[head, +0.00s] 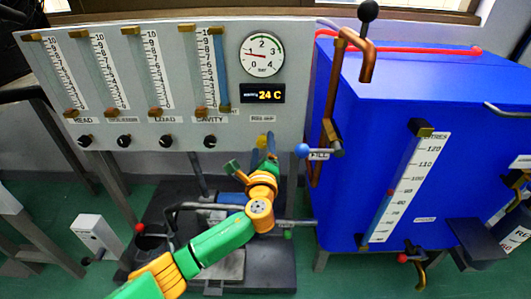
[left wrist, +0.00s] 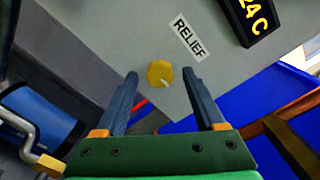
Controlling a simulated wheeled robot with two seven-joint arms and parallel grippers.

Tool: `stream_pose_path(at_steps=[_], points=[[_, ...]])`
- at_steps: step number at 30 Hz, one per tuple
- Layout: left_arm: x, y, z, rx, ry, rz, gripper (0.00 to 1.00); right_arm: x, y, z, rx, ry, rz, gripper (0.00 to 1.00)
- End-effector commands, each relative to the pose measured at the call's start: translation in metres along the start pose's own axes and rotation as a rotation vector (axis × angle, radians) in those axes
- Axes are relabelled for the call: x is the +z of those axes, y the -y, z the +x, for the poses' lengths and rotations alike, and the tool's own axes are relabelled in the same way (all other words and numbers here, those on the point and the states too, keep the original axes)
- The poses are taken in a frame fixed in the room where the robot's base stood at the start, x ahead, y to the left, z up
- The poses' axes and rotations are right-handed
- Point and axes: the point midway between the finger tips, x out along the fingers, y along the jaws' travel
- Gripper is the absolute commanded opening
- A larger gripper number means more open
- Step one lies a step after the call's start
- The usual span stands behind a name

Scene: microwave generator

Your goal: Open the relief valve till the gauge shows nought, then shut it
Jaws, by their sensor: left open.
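The relief valve is a round yellow knob (left wrist: 159,74) with a pale pointer mark, on the grey panel beside its RELIEF label (left wrist: 188,38). In the head view the knob (head: 262,140) shows low on the panel, partly behind my gripper. My left gripper (left wrist: 160,82) is open, its two dark blue fingers pointing at the panel. The knob appears between the fingertips in the left wrist view; I see no contact. The pressure gauge (head: 262,54) is a white dial in bar. Its red needle points left, near the 1.
An amber display (head: 263,94) reads 24 C below the gauge. Several flow tubes and black knobs (head: 210,141) fill the panel's left. A blue tank (head: 440,90) with copper pipe (head: 329,90) and a blue-balled FILL lever (head: 302,150) stands close right of the gripper.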

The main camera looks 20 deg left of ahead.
Motion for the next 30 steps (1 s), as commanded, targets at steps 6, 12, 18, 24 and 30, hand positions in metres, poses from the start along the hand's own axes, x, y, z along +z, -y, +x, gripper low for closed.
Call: stream_pose_path(at_steps=[6,12,18,24,30], points=[[0.0001,-0.0003,0.0089,0.001,-0.001,-0.002,0.71,-0.0025,0.0020,0.0005,-0.003,0.000,0.001,0.50],[-0.0001,-0.0004,0.0085,0.002,-0.002,-0.003,0.44,-0.0024,0.0020,0.0004,-0.003,0.000,0.001,0.50],[-0.0003,-0.0008,0.0084,0.002,-0.002,-0.003,0.00,-0.0022,0.0019,0.0005,-0.003,0.000,0.001,0.50],[-0.0009,-0.0013,0.0082,0.003,-0.003,-0.014,0.00,-0.0016,0.0020,0.0014,-0.003,0.001,0.001,0.50],[-0.0023,-0.0019,0.0079,0.003,-0.005,-0.090,0.00,-0.0030,0.0026,0.0035,-0.004,0.005,0.001,0.50]])
